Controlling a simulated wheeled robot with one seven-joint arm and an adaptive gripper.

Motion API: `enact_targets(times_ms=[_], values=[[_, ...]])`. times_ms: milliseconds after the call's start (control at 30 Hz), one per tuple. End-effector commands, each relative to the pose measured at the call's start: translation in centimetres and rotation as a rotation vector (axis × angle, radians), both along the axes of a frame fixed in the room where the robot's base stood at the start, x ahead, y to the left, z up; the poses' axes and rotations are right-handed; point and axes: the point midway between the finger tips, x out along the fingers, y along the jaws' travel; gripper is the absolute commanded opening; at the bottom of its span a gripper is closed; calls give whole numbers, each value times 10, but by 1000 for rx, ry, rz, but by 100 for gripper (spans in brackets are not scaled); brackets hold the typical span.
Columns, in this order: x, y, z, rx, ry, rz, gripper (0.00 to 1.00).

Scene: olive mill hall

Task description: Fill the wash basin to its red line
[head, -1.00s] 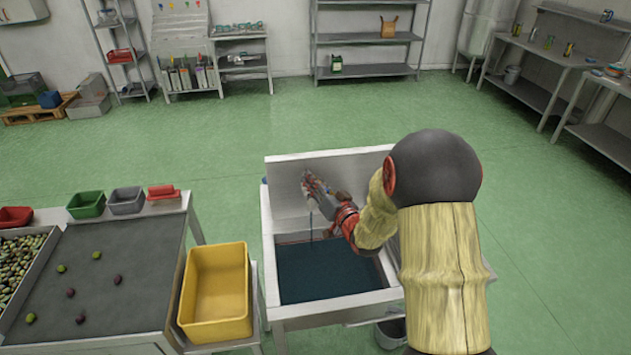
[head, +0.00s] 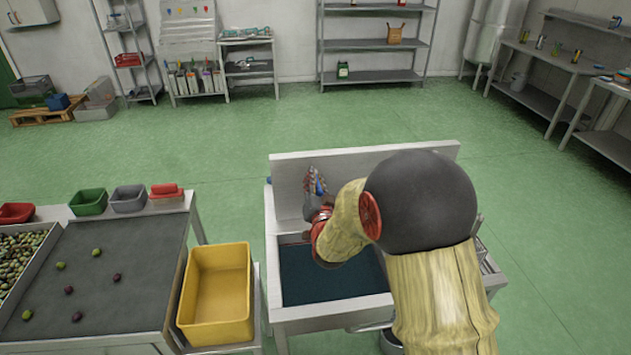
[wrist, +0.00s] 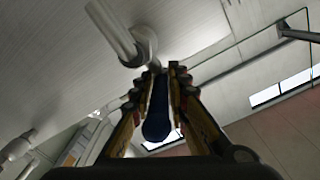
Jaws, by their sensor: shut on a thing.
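The wash basin (head: 330,308) is a pale sink with a high back panel, and dark blue-green water (head: 315,277) covers its floor. I cannot see the red line. My gripper (head: 318,184) is at the back panel above the basin's rear edge, with a blue tap lever (head: 320,188) at its fingers. In the wrist view, my gripper (wrist: 163,78) is shut on this dark blue lever (wrist: 157,120), which lies between both fingers. A pale metal tap pipe (wrist: 115,32) shows just beyond the fingertips. My arm hides part of the basin, and no stream shows clearly.
A yellow crate (head: 217,326) stands left of the basin. Further left is a sorting table (head: 130,265) with scattered olives and small bins behind it. Metal shelving (head: 372,75) stands at the back wall. The green floor (head: 230,130) behind the basin is clear.

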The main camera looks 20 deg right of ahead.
Motion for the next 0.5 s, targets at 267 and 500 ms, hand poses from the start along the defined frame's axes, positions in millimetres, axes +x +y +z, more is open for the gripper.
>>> enact_targets(times_ms=[267, 500], values=[[3, 1, 9, -5, -16, 5, 17], [3, 1, 7, -3, -13, 4, 31]])
